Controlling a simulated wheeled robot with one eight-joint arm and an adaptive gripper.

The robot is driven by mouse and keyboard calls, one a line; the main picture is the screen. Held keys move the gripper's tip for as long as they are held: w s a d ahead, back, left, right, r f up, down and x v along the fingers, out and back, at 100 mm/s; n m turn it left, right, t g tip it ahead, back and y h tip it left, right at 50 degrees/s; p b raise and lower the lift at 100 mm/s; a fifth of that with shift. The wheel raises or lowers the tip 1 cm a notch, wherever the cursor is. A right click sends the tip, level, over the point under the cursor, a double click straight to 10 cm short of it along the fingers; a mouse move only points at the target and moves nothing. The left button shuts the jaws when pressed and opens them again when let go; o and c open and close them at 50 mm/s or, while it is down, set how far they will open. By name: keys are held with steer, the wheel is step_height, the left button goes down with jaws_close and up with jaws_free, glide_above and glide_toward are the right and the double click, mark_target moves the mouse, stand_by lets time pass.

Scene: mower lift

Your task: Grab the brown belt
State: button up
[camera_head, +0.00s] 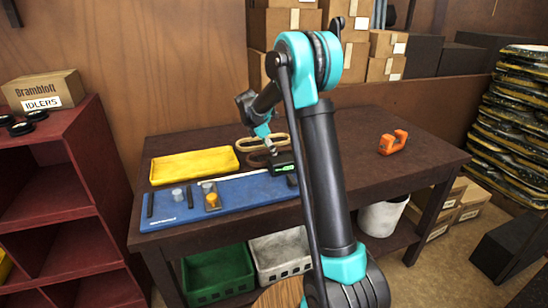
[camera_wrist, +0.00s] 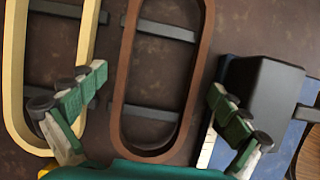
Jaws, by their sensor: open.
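The brown belt (camera_wrist: 122,70) is a long closed loop lying on the dark table in the middle of the wrist view. It also shows in the head view (camera_head: 256,160), partly hidden. A tan belt (camera_wrist: 15,75) lies to its left in the wrist view, partly cut off. My gripper (camera_wrist: 157,82) is open and empty, with green-padded fingers on both sides of the brown belt. The left finger overlaps the tan belt in the picture and the right one is by a dark box. I cannot tell the height above the belt. In the head view my gripper (camera_head: 270,147) is over the belts.
Dark bars (camera_wrist: 165,31) lie across inside the loops. A dark box (camera_wrist: 262,95) sits close to the right finger. A yellow tray (camera_head: 194,165) and blue mat (camera_head: 240,191) with small parts are nearby. An orange part (camera_head: 393,142) lies right, with bare table around it.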

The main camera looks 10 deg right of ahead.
steer(key=c, duration=1.1)
steer(key=shift+o, duration=0.2)
